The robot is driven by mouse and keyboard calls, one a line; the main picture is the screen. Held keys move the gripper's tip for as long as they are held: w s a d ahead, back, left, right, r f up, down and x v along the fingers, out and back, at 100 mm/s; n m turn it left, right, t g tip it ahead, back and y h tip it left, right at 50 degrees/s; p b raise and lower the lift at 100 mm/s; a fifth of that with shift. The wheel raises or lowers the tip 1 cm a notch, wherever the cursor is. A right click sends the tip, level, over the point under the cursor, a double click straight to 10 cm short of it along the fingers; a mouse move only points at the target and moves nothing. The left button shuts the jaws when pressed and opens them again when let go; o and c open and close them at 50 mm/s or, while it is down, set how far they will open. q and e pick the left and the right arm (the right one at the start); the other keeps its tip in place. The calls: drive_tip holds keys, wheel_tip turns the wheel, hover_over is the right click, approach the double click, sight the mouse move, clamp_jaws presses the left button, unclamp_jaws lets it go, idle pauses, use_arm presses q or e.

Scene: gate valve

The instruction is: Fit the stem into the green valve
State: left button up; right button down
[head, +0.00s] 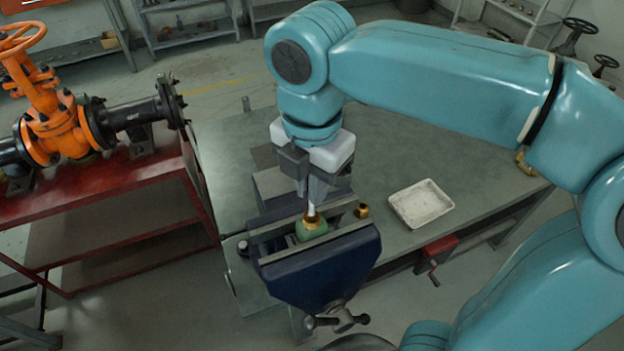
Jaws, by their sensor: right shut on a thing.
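The green valve (308,232) sits between the jaws of a dark blue bench vise (320,272), with a brass-coloured collar at its top. My right gripper (311,202) points down directly above the valve. It is shut on the stem (311,216), of which only a short lower piece shows below the fingers. The stem's lower end is at the valve's brass top. I cannot tell whether it is inside the opening or just over it. The fingers hide the rest of the stem. My left gripper is not in view.
A small brass fitting (361,211) is beside the vise jaw, on the right. A white tray (421,204) lies on the green-grey workbench (400,150), whose right part is mostly clear. An orange gate valve (58,125) on black pipes stands on a red bench at left.

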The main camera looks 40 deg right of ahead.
drive_tip(key=shift+f+b, duration=1.25)
drive_tip(key=shift+f, duration=0.45)
drive_tip(key=c, duration=1.1)
unclamp_jaws()
wheel_tip(320, 180, up, 16)
drive_tip(key=p, duration=0.3)
drive_tip(key=shift+r, duration=0.15)
drive_tip(key=shift+s, duration=0.15)
